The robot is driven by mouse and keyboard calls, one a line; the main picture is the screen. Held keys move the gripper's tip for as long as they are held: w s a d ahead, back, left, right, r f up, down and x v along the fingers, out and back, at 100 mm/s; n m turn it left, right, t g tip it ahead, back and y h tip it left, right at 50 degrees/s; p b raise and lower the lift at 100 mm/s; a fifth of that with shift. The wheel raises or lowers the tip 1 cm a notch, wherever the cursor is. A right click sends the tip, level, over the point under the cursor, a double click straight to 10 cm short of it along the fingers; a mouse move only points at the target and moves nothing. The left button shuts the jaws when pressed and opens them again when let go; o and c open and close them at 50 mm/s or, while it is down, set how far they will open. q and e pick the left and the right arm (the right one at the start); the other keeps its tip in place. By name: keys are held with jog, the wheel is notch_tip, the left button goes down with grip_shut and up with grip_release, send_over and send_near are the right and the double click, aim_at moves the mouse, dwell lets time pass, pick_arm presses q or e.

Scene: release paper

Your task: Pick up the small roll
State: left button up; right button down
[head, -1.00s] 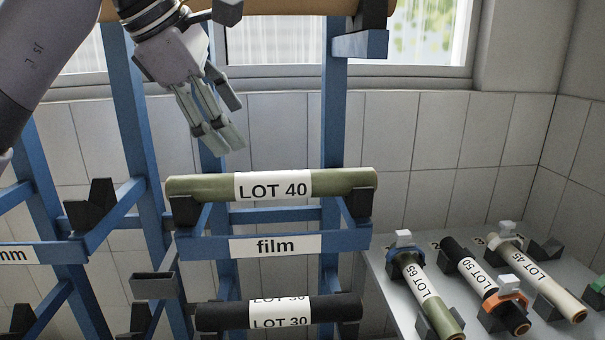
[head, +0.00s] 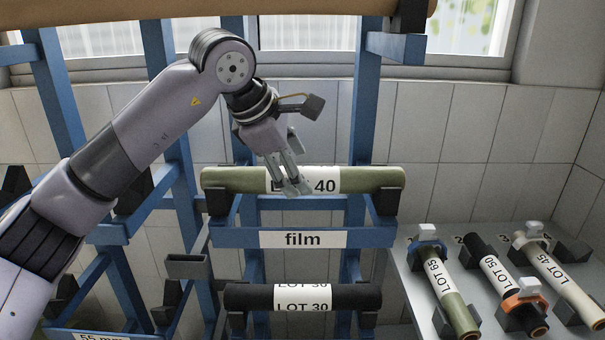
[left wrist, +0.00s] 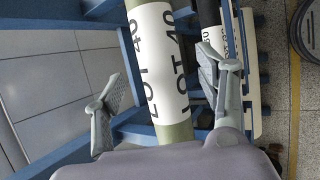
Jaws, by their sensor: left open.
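A green roll with a white LOT 40 label (head: 365,179) lies level in black cradles on the blue rack, above a sign reading film. It also fills the middle of the left wrist view (left wrist: 151,50). My left gripper (head: 297,187) is in front of the label in the head view and hides part of it. In the left wrist view the fingers (left wrist: 158,98) are spread, one on each side of the roll, with nothing gripped. Whether a finger touches the roll I cannot tell. My right gripper is not in view.
A black LOT 30 roll (head: 255,297) lies on the rack below. On the grey shelf (head: 405,290) at right lie rolls LOT 65 (head: 457,309), LOT 50 (head: 481,256) and LOT 45 (head: 570,288). A brown roll (head: 330,7) spans the rack top. Blue uprights (head: 363,120) stand behind.

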aim_at(302, 171)
pick_arm(q)
jog(key=p+x, duration=0.2)
jog(key=x, duration=0.1)
jog(key=shift+w+d+f, duration=0.15)
jog(key=shift+d+f, duration=0.05)
jog(key=shift+d, duration=0.05)
jog(key=shift+w+d+f, duration=0.15)
jog(key=shift+f, duration=0.2)
jog(key=shift+c, duration=0.8)
jog(key=c, duration=1.4)
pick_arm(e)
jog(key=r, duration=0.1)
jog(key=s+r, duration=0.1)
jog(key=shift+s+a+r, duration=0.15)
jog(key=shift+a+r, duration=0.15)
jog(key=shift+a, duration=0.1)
pick_arm(q)
jog(key=shift+r, duration=0.25)
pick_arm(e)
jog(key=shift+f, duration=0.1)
